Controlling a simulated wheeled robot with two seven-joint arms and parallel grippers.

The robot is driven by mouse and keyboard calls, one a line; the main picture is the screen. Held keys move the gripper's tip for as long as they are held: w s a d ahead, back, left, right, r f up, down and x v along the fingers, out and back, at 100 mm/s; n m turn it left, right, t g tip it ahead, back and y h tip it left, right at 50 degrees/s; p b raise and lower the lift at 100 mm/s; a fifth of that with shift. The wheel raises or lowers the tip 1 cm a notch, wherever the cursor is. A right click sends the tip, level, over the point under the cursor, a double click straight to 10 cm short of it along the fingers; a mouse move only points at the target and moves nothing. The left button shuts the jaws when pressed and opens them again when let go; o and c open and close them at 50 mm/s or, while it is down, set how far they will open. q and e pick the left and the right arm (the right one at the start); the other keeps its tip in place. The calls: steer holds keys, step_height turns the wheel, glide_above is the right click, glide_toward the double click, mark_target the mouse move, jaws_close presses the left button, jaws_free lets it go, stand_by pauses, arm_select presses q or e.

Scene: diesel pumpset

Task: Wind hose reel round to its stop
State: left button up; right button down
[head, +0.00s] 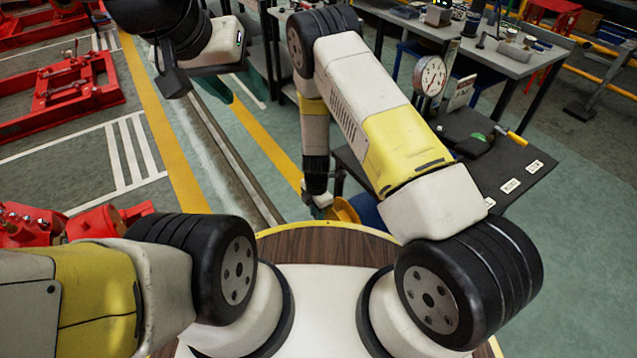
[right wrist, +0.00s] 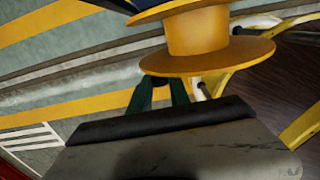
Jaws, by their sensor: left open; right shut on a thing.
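The hose reel (right wrist: 200,32) is a yellow spool with two round flanges at the top of the right wrist view. In the head view a small part of it (head: 345,211) shows just past the table edge, beside my right gripper (head: 318,200). In the right wrist view my right gripper (right wrist: 160,85) is shut, its dark green fingers reaching to the lower flange. The tips and what lies between them are partly hidden. A yellow bar with a pale end (right wrist: 199,90) is close to the right finger. My left gripper (head: 213,87) is open and empty, high at upper left.
A round wood-topped surface (head: 325,243) with a yellow rim lies in front of me. A dark bench (head: 500,165) with a pressure gauge (head: 430,76) stands to the right. Red machine frames (head: 75,95) stand at left. Marked floor lies between.

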steer(key=shift+w, duration=0.1)
stand_by(0.6)
steer(key=shift+w+a+f+g+h, duration=0.15)
steer(key=shift+f+g+h, duration=0.25)
steer(key=shift+g, duration=0.2)
steer(key=shift+w+f+g+h, duration=0.15)
steer(key=shift+f+g+h, duration=0.5)
steer(key=shift+g, duration=0.15)
steer(key=shift+f+g+h, duration=1)
steer(key=shift+g+h, duration=0.05)
steer(key=shift+g, duration=0.35)
steer(key=c, duration=1.2)
jaws_free()
steer(key=shift+c, duration=0.2)
steer(key=v, duration=0.7)
steer(key=shift+r, duration=0.35)
steer(key=shift+w+a, duration=0.15)
